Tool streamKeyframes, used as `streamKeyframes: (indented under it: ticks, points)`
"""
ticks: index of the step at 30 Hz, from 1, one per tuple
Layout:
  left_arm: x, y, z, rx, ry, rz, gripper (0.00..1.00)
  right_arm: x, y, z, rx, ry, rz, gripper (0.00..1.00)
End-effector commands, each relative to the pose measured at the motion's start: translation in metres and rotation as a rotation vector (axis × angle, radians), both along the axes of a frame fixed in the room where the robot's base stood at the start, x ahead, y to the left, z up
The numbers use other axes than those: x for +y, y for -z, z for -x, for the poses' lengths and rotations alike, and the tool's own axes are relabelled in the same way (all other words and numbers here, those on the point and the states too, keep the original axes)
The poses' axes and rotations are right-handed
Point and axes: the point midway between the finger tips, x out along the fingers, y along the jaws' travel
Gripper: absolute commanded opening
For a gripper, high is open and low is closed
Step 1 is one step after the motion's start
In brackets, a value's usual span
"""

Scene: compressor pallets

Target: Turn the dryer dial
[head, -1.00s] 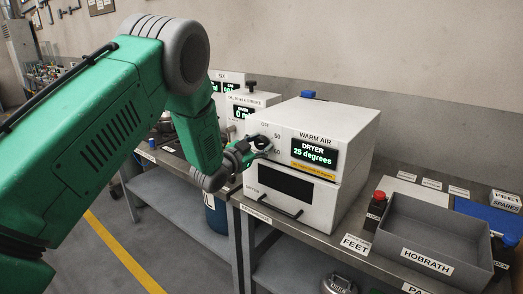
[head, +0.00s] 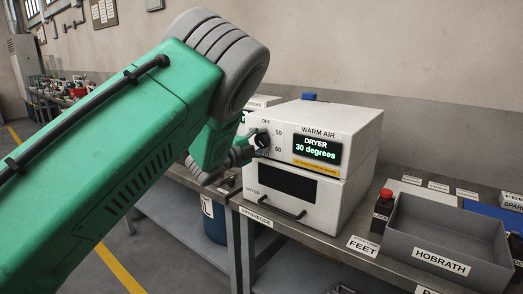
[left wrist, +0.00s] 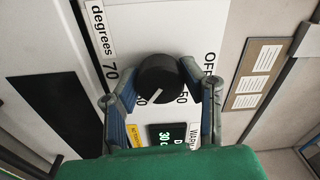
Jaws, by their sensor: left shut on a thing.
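The white dryer (head: 345,120) stands on the bench and its green display (head: 317,149) reads "DRYER 30 degrees". The black dial with a white pointer line shows in the left wrist view (left wrist: 160,80), with printed marks OFF, 50, 60 and 70 around it. My left gripper (left wrist: 158,90) has a finger on either side of the dial and is shut on it. In the head view my left gripper (head: 256,142) is at the dryer's front left, and its wrist partly hides the dial. My right gripper is not in view.
Below the dial is a drawer front with a dark handle (head: 275,208). A blue drum (head: 214,220) stands under the bench on the left.

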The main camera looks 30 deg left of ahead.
Motion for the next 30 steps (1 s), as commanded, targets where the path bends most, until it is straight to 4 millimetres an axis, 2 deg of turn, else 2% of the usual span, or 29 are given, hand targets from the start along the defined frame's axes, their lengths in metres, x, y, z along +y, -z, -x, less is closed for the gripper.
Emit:
streamKeyframes:
  ticks: [1, 18, 30]
  points:
    - [-0.003, 0.008, 0.001, 0.004, 0.004, -0.047, 0.07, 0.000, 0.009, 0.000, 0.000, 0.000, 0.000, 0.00]
    - [-0.003, 0.015, 0.001, -0.028, 0.009, -0.582, 0.07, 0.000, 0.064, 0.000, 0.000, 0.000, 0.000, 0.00]
    - [-0.002, 0.017, 0.001, -0.047, 0.008, -0.856, 0.07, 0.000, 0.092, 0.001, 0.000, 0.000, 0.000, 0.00]
